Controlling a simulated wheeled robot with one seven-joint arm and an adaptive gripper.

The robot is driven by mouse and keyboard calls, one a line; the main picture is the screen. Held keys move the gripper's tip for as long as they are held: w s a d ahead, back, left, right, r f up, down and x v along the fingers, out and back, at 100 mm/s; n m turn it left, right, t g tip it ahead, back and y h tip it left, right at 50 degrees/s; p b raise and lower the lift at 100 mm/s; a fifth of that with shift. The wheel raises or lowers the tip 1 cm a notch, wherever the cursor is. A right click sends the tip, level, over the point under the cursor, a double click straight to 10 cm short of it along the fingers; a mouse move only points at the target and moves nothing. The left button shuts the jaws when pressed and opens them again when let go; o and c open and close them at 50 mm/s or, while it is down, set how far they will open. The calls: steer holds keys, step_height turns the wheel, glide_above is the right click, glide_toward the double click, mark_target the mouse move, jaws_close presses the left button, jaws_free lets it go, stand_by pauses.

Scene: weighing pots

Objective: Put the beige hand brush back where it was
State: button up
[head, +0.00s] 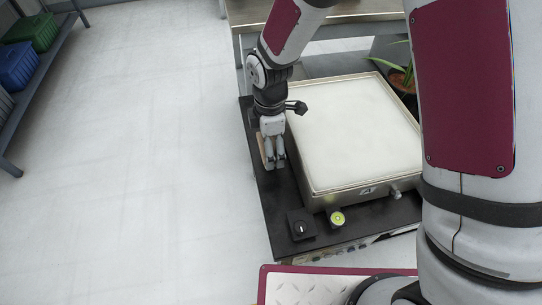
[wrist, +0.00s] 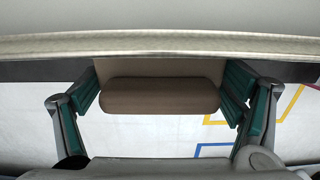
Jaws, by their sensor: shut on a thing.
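The beige hand brush (wrist: 160,97) is between the two green-padded fingers of my gripper (wrist: 165,108) in the wrist view, and both finger pads press on its sides. In the head view my gripper (head: 274,164) points down over the left edge of the black bench top, beside the white-topped metal box. A strip of the beige brush (head: 262,150) shows just left of the fingers; the rest is hidden behind them. I cannot tell whether the brush touches the bench top.
The white-topped box (head: 350,130) stands close right of my gripper, and its rim (wrist: 160,44) crosses the wrist view. A black switch block (head: 301,224) and a yellow-green knob (head: 337,218) sit at the front. A potted plant (head: 399,82) is behind. Open floor (head: 140,150) lies left.

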steer(key=shift+f+b, duration=0.7)
steer(key=shift+f, duration=1.5)
steer(key=shift+f, duration=0.15)
steer(key=o, duration=1.2)
steer(key=shift+c, duration=0.2)
step_height(320, 180, up, 12)
steer(key=p, duration=0.4)
steer(key=shift+r, duration=0.2)
